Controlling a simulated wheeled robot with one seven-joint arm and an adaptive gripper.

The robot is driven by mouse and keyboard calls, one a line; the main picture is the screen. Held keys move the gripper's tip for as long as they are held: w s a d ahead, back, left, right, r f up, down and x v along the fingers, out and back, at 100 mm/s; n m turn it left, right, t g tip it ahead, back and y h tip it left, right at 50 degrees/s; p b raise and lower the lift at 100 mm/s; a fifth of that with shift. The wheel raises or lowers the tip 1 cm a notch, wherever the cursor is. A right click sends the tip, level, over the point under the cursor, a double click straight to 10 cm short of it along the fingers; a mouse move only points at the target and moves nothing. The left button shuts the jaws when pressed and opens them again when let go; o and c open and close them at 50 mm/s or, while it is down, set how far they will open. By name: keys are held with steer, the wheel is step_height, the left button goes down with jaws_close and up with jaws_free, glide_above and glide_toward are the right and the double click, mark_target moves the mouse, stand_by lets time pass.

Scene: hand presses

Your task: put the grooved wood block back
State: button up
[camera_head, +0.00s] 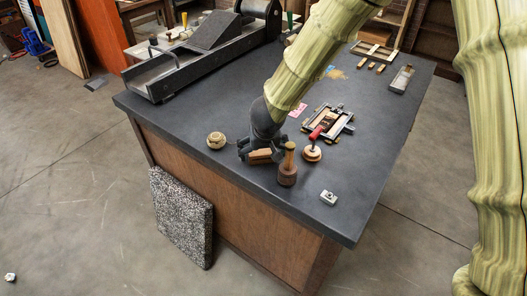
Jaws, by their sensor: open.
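My gripper (262,152) is dark and low over the front part of the dark bench top, at the lower end of my arm. It is open. A small orange-brown wood block (262,156) lies at its fingertips, seemingly between them; I cannot tell whether the fingers touch it. Grooves on the block are too small to make out, and the gripper hides part of it.
A round tan object (216,140) lies left. A framed press bed (328,124) is behind. A long press (205,55) fills the back left. The front left corner is clear.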

steer(key=p+v, duration=0.2)
steer(key=v, duration=1)
